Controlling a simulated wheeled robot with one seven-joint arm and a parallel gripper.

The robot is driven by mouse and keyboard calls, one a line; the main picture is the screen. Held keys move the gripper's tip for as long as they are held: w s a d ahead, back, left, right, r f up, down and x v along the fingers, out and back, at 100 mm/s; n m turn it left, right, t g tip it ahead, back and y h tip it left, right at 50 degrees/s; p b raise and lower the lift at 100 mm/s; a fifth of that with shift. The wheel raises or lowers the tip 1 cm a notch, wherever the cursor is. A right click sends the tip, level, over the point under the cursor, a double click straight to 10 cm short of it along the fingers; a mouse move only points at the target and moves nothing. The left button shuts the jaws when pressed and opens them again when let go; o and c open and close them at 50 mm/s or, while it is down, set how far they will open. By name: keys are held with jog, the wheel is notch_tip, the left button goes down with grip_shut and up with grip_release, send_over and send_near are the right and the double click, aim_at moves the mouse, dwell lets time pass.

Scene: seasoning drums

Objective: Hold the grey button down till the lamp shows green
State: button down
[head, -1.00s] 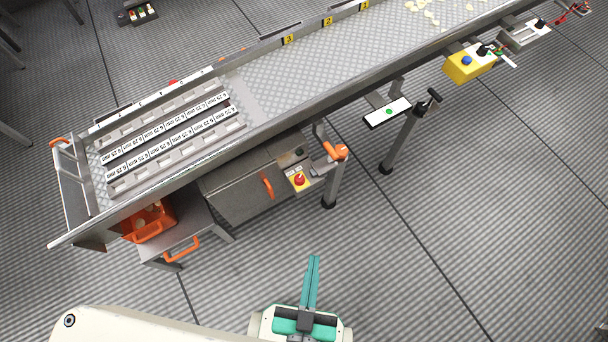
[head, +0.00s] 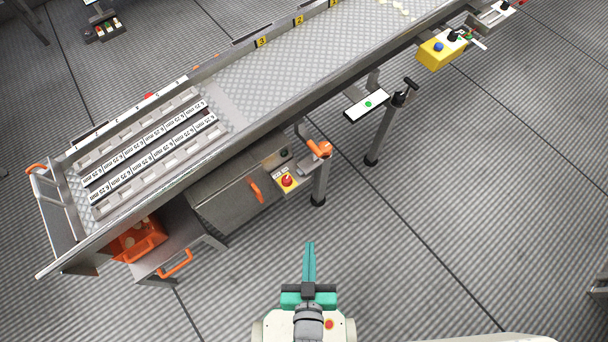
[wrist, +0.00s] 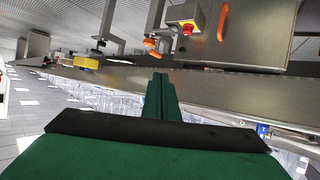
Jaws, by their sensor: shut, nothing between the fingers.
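I cannot pick out a grey button for certain. A dark round knob (head: 284,152) sits on the grey cabinet's upper edge, above a red mushroom button (head: 287,181) on a yellow plate. A yellow box (head: 435,53) with a blue button is at the upper right. A white plate with a green round spot (head: 368,104) stands at the machine's near side; I cannot tell whether it is a lamp. My gripper (head: 310,246) is shut and empty, over floor in front of the machine and apart from the controls. The wrist view shows its closed green fingers (wrist: 160,82).
A long metal conveyor (head: 270,85) runs from lower left to upper right. An orange-topped post (head: 319,150) and a black-topped post (head: 386,130) stand along its near side. Drawers with orange handles (head: 175,264) jut out at left. The floor at lower right is mostly clear.

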jog(key=w+d+f+n+g+y, duration=0.2)
jog(key=w+f+g, duration=0.2)
jog(key=w+f, duration=0.9)
jog(key=w+r+n+g+y, duration=0.1)
jog(key=w+r+n+y, duration=0.1)
jog(key=w, duration=0.4)
jog(key=w+d+r+n+g+y, duration=0.1)
jog(key=w+r+n+y, duration=0.1)
jog(key=w, duration=0.5)
jog(key=shift+d+n, duration=0.3)
jog(key=shift+n, duration=0.2)
send_over(299, 173)
jog(key=s+d, duration=0.2)
jog(key=f, duration=0.7)
jog(key=shift+s+a+f, duration=0.1)
jog(key=shift+s, duration=0.1)
notch_tip(299, 173, down, 2)
jog(key=shift+s+f, duration=0.1)
jog(key=shift+f, duration=0.8)
